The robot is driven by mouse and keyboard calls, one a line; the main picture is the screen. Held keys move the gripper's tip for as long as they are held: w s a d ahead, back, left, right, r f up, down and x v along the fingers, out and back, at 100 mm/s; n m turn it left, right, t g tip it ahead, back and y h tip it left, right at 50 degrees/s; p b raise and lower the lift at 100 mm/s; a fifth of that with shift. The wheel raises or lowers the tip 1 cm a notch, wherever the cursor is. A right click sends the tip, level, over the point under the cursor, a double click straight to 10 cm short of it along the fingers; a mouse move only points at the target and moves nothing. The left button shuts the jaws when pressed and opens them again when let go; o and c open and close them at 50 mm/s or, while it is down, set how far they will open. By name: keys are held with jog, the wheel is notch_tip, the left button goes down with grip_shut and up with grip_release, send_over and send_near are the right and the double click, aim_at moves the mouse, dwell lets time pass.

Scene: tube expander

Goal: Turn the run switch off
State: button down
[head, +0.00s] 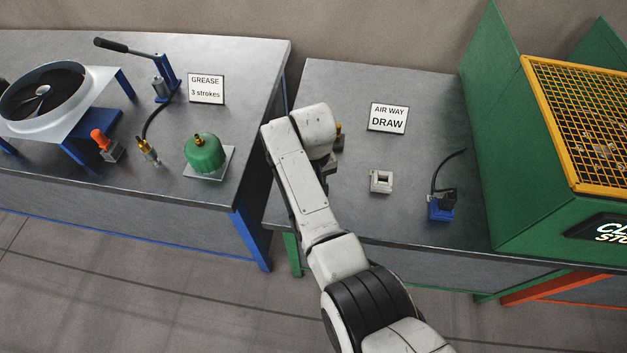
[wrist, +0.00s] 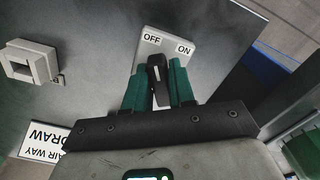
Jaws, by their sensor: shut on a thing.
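The run switch plate (wrist: 168,46) is a pale plate labelled OFF on the left and ON on the right in the wrist view. Its black lever (wrist: 156,73) stands between the two green fingers of my gripper (wrist: 159,72). The fingers are shut on the lever, one on each side. In the picture the lever's far end lies just below the OFF label, left of ON. Its base is partly hidden, so I cannot tell its exact setting. In the head view my arm hides the switch and the gripper.
The AIR WAY DRAW sign (head: 388,118), a white block with a square opening (head: 381,182) and a blue device with a black cable (head: 441,208) are on the bench right of my arm. A green machine (head: 520,150) stands further right. The left bench (head: 130,185) holds grease gear.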

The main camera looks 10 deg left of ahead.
jog(key=shift+r, duration=0.1)
dwell(0.3)
jog(key=c, duration=1)
grip_release()
jog(key=shift+c, duration=0.2)
notch_tip(320, 180, up, 11)
jog(key=shift+d+f, duration=0.1)
jog(key=shift+f, duration=0.15)
jog(key=s+d+f+m, duration=0.2)
jog(key=s+d+f, duration=0.4)
jog(key=d, duration=0.5)
jog(key=s+d+f+m, duration=0.1)
jog(key=s+d+f, duration=0.4)
jog(key=d, duration=0.5)
jog(key=s+d+m, duration=0.1)
jog(key=s+d, duration=0.2)
jog(key=s, duration=0.4)
jog(key=s+d+m, duration=0.1)
jog(key=s+d, duration=0.3)
jog(key=s, duration=0.4)
jog(key=s+d+r+m+t, duration=0.1)
jog(key=s+d, duration=0.3)
jog(key=s, duration=0.4)
jog(key=shift+s+d, duration=0.2)
jog(key=shift+s, duration=0.05)
